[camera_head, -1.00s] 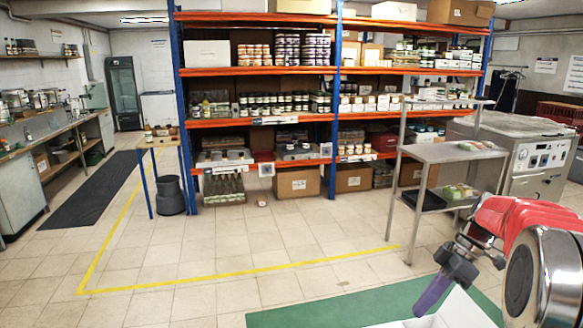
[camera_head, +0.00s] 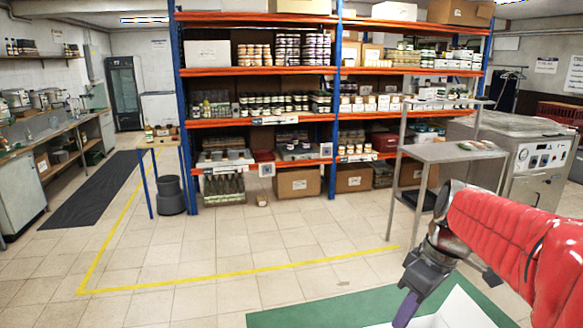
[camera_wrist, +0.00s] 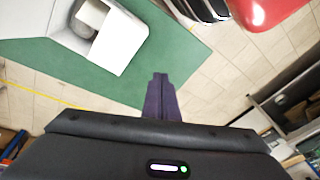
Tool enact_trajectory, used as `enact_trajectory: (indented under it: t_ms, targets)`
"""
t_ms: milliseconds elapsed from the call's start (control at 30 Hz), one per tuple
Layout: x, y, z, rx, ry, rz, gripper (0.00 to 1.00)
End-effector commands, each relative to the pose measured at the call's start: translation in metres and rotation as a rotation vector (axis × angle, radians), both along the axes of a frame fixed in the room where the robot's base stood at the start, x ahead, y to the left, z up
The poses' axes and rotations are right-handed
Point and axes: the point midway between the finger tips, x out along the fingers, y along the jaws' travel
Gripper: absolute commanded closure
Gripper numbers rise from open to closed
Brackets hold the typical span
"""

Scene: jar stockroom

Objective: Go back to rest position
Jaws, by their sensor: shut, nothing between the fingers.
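My gripper (camera_head: 405,308) hangs at the lower right of the head view, at the end of my red-sleeved arm. Its purple fingers point down and to the left. In the wrist view the fingers (camera_wrist: 160,98) lie together, shut, with nothing between them. Below them is the green mat (camera_wrist: 180,50). The gripper is above the floor and mat and apart from the shelves and tables.
A white open box (camera_head: 462,310) is on the green mat (camera_head: 310,316), near the gripper. A steel table (camera_head: 440,152) stands behind my arm, beside a steel machine (camera_head: 515,150). Shelves (camera_head: 255,123) full of jars stand at the back.

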Motion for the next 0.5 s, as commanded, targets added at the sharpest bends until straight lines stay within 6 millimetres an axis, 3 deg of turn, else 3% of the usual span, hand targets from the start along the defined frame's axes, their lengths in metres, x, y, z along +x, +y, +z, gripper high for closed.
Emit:
enact_trajectory:
  t_ms: [500]
  targets:
    - [-0.053,0.032,0.01,-0.077,-0.101,-0.275,1.0]
